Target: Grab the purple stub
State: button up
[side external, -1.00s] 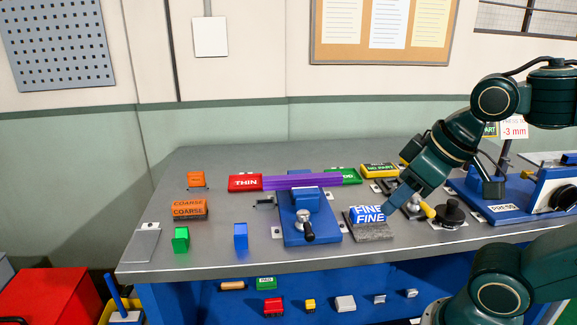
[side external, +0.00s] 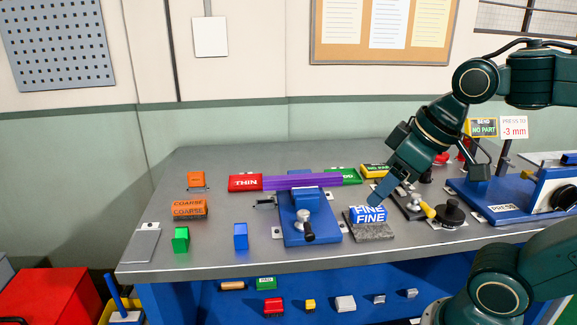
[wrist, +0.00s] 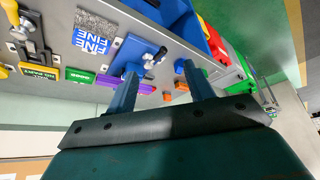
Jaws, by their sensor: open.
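A long purple bar (side external: 303,182), the only purple piece I can make out, lies across the blue vise (side external: 308,215) on the bench. Its left end meets a red block marked THIN (side external: 245,183) and its right end meets a green block (side external: 345,176). Part of the bar shows in the wrist view (wrist: 108,80), partly hidden by a finger. My gripper (side external: 376,200) is right of the bar in the side view, close to the blue FINE block (side external: 369,214). The wrist view shows my gripper (wrist: 162,68) open, with no object held between its fingers.
An orange COARSE block (side external: 189,210), a green block (side external: 181,240) and a blue block (side external: 240,236) stand at the left. A black knob (side external: 450,213) and a blue press (side external: 505,200) are at the right. The vise handle (side external: 305,222) sticks up in front.

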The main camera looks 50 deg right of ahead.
jog(key=w+d+r+n+g+y, duration=0.1)
jog(key=w+d+r+n, duration=0.1)
jog(key=w, duration=0.6)
jog(key=w+d+r+n+y, duration=0.1)
jog(key=w+d+r+n, duration=0.1)
jog(key=w, duration=0.6)
jog(key=w+d+f+n+g+y, duration=0.1)
jog(key=w+d+f+n, duration=0.3)
jog(key=w+d, duration=0.7)
jog(key=shift+d+f, duration=0.8)
jog(key=shift+f, duration=0.05)
jog(key=shift+w, duration=0.1)
send_over(286, 177)
jog(key=s+d, duration=0.2)
jog(key=shift+w+a+f, duration=0.1)
jog(key=shift+a+f, duration=0.05)
jog(key=shift+f, duration=1.85)
jog(key=shift+w+a+f, duration=0.1)
jog(key=shift+f, duration=1.9)
